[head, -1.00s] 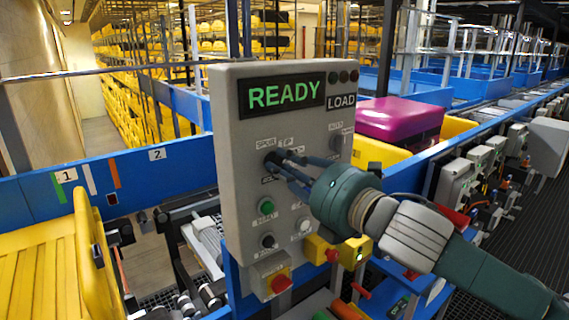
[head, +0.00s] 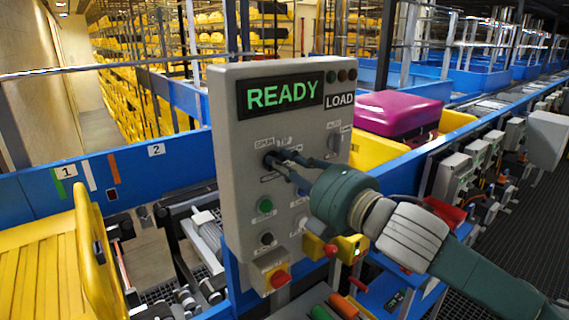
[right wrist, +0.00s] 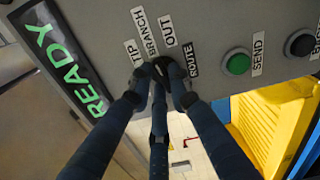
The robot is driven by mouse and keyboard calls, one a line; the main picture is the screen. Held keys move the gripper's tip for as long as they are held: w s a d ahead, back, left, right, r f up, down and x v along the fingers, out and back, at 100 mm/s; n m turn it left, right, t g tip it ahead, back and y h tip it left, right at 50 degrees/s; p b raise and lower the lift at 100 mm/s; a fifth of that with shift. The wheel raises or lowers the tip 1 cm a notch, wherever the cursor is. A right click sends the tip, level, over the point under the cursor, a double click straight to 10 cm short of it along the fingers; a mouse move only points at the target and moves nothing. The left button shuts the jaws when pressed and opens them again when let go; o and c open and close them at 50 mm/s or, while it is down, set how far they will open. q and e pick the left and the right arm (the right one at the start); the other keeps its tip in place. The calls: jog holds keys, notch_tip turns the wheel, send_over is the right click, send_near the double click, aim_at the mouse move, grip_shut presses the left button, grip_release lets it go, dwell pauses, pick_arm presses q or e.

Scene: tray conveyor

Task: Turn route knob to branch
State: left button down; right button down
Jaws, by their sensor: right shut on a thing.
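The grey control panel (head: 228,190) stands in the middle of the head view, with a green READY display (head: 282,96) and a LOAD label. The black route knob (right wrist: 158,66) is on the panel, mostly covered by the fingers. In the right wrist view, the labels TIP, BRANCH and OUT fan around it, with ROUTE beside it. My right gripper (head: 282,163) is shut on the knob; it also shows in the right wrist view (right wrist: 157,82). The knob's pointer is hidden, so its setting cannot be told. My left gripper is out of view.
A green SEND button (head: 265,205) and other controls sit close below the knob. A red button (head: 279,278) sticks out at the panel's bottom. A magenta case (head: 402,112) lies in a yellow tray behind. A yellow slatted tray (head: 45,260) is at left.

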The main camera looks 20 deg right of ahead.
dwell(0.3)
jog(key=c, duration=1.6)
grip_release()
jog(key=shift+r, duration=0.15)
notch_tip(320, 180, up, 10)
jog(key=shift+a+f, duration=0.15)
jog(key=shift+f, duration=0.05)
jog(key=shift+d, duration=0.2)
